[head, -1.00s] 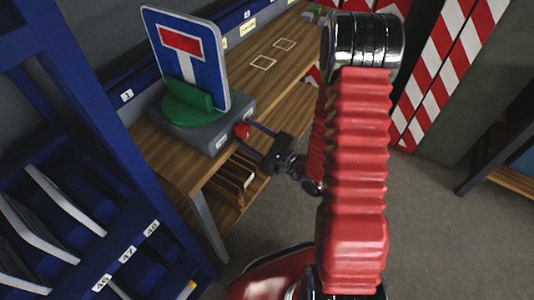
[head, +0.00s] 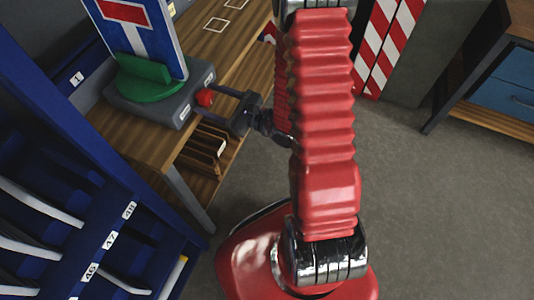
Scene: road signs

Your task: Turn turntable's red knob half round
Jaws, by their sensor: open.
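The turntable (head: 158,113) is a grey box on the wooden bench, with a green round plate and holder on top. A blue sign (head: 150,42) with a white T and a red bar stands upright in the green holder. The red knob (head: 205,97) sticks out of the box's right side. My gripper (head: 211,101) is open, with its dark fingers reaching left to the knob, one towards the back and one towards the front. I cannot tell whether either finger touches the knob.
The bench (head: 135,140) has free room behind the turntable, with square outlines on it. A wooden rack (head: 205,150) stands on the shelf below. A blue slotted rack (head: 80,215) is at left front. Striped red-white boards (head: 390,45) and a cabinet (head: 505,85) stand at right.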

